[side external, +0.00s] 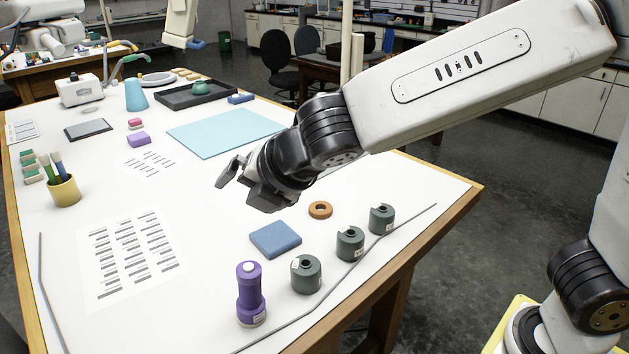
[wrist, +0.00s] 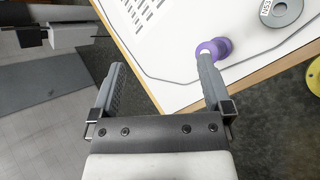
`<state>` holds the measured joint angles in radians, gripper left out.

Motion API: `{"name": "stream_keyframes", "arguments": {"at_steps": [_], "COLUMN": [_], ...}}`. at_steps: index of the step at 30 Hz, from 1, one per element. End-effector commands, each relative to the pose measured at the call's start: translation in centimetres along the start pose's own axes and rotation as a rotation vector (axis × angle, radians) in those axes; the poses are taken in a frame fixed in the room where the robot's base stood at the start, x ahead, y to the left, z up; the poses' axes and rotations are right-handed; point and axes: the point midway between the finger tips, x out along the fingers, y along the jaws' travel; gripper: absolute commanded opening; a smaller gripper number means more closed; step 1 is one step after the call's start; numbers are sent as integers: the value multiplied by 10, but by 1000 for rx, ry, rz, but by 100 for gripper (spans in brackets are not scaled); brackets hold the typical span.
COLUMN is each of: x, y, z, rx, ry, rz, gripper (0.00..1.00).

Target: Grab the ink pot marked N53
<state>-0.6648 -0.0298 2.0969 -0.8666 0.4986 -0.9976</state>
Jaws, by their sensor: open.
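Three dark grey-green ink pots stand in a slanting row near the table's front right edge: a near one (side external: 306,275), a middle one (side external: 350,244) and a far one (side external: 382,219). Their labels are too small to read in the side view. In the wrist view, a grey pot (wrist: 272,19) at the top right, partly cut off, bears a label that reads N53. It is beside the purple stamp, so it seems to be the near pot. My gripper (side external: 236,182) is open and empty above the table, up and left of the pots; its fingers show in the wrist view (wrist: 160,66).
The purple stamp (side external: 250,297) stands left of the near pot; it also shows behind a finger in the wrist view (wrist: 220,46). A blue pad (side external: 275,239) and a brown ring (side external: 320,210) lie behind the pots. A grey cable (side external: 335,285) runs along the front edge.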

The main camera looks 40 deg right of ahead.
Motion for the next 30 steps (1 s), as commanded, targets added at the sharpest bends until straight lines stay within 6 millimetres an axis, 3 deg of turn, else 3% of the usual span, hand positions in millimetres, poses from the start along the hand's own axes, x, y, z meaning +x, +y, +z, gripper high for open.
{"name": "stream_keyframes", "arguments": {"at_steps": [11, 21, 30], "x": [7, 4, -6], "y": [-49, -108, -140], "z": [22, 31, 28], "rx": [548, 1366, 2101], "ry": [3, -38, -104], "rz": [-176, -430, -662], "gripper": [100, 100, 100]}}
